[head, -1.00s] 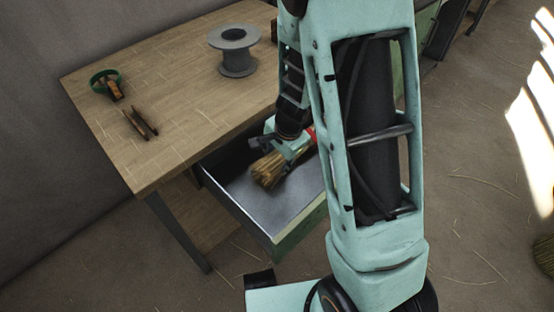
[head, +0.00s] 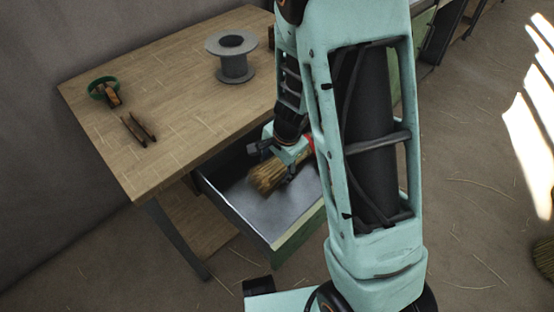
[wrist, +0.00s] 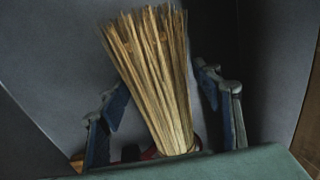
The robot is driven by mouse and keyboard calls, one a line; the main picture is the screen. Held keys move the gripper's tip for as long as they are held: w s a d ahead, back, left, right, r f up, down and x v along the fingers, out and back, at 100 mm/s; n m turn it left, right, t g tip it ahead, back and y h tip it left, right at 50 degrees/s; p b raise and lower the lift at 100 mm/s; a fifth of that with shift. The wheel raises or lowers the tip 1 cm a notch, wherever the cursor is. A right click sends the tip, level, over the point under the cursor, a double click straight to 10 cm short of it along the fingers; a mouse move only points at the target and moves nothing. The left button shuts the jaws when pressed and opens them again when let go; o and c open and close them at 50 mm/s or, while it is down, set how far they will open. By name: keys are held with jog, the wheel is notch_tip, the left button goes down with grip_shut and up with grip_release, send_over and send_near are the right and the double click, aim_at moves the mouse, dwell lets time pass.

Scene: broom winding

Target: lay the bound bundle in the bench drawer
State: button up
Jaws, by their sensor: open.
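The bound bundle of straw (head: 268,177) is in the open bench drawer (head: 228,198), its loose straw ends pointing to the lower left, with a bit of red binding at its upper right. In the wrist view the bundle (wrist: 155,75) lies between the two fingers of my gripper (wrist: 165,118). The fingers are spread, with gaps on both sides of the straw. In the head view my gripper (head: 287,158) is down at the drawer, over the bundle. The bundle's far end is hidden by my gripper and arm.
The bench top (head: 180,120) holds a grey spool (head: 232,58), a green ring-shaped item (head: 103,90) and a brown hand tool (head: 138,129). My arm blocks the drawer's right part. Another straw bundle shows at the right edge (head: 544,255). Loose straws lie on the floor.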

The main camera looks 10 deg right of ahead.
jog(key=v, duration=1.1)
jog(key=shift+r, duration=0.4)
jog(key=shift+s, duration=0.1)
